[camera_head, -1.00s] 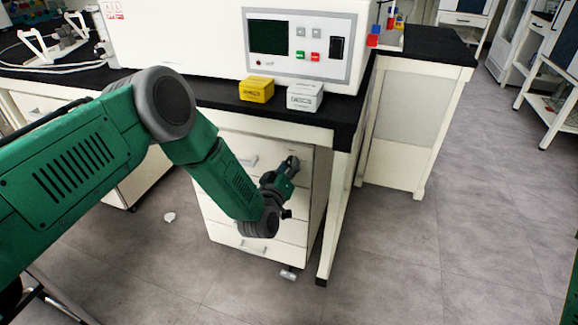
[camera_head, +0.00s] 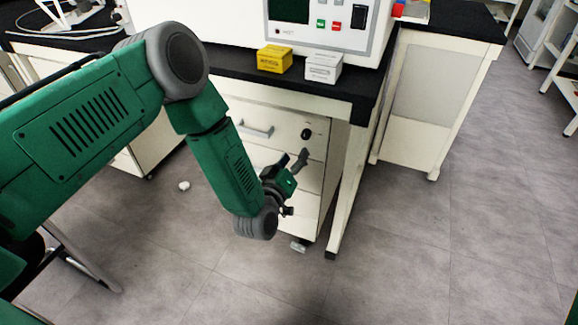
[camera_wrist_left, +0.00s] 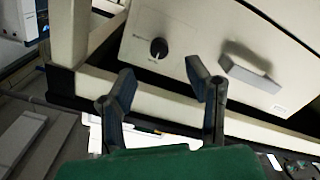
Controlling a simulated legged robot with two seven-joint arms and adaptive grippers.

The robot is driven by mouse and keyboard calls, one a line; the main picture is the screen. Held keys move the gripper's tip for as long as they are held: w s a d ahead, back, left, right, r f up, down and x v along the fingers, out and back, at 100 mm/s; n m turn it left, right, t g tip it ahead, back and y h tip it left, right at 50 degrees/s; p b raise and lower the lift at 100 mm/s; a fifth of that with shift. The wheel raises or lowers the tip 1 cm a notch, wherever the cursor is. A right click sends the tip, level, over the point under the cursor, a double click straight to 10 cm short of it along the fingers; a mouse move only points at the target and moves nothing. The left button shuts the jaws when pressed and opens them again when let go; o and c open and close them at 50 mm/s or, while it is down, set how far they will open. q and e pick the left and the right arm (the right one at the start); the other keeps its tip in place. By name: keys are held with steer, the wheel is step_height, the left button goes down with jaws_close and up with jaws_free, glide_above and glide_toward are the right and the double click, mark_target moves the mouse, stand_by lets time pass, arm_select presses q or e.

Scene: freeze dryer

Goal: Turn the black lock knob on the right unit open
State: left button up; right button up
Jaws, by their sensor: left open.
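The black lock knob (camera_head: 306,134) sits at the upper right of the top drawer front (camera_head: 285,122) of the white drawer unit under the bench. In the left wrist view the knob (camera_wrist_left: 158,48) shows as a round black dial with a light mark, with small lettering beside it. My left gripper (camera_head: 299,160) is just below the knob in the head view. In the left wrist view its two fingers (camera_wrist_left: 163,92) are spread apart and empty, and the knob lies beyond them, apart from both. My right gripper is not in view.
The drawer handle (camera_head: 256,130) is left of the knob. The black benchtop (camera_head: 225,83) overhangs the unit and carries a yellow box (camera_head: 274,58), a white box (camera_head: 323,67) and the white machine. A table leg (camera_head: 350,190) stands close on the right.

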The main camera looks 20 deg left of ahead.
arm_select(q)
steer(key=s, duration=0.4)
steer(key=shift+a, duration=0.1)
steer(key=shift+f, duration=0.1)
steer(key=s+f+m+g+h+p, duration=0.1)
steer(key=s+f+m+g+p, duration=0.2)
steer(key=s, duration=0.4)
steer(key=s+f+m+g+h+p, duration=0.1)
steer(key=s+f+m+g+p, duration=0.15)
steer(key=s+g, duration=0.4)
steer(key=s+a+r+m+g+y+p, duration=0.1)
steer(key=s+a+g, duration=0.3)
steer(key=s, duration=0.6)
steer(key=s+a+r+g+y+p, duration=0.1)
steer(key=s+a+g, duration=0.3)
steer(key=s, duration=0.7)
steer(key=shift+s+m+y+p, duration=0.2)
steer(key=shift+m+y+p, duration=0.15)
steer(key=shift+p, duration=0.3)
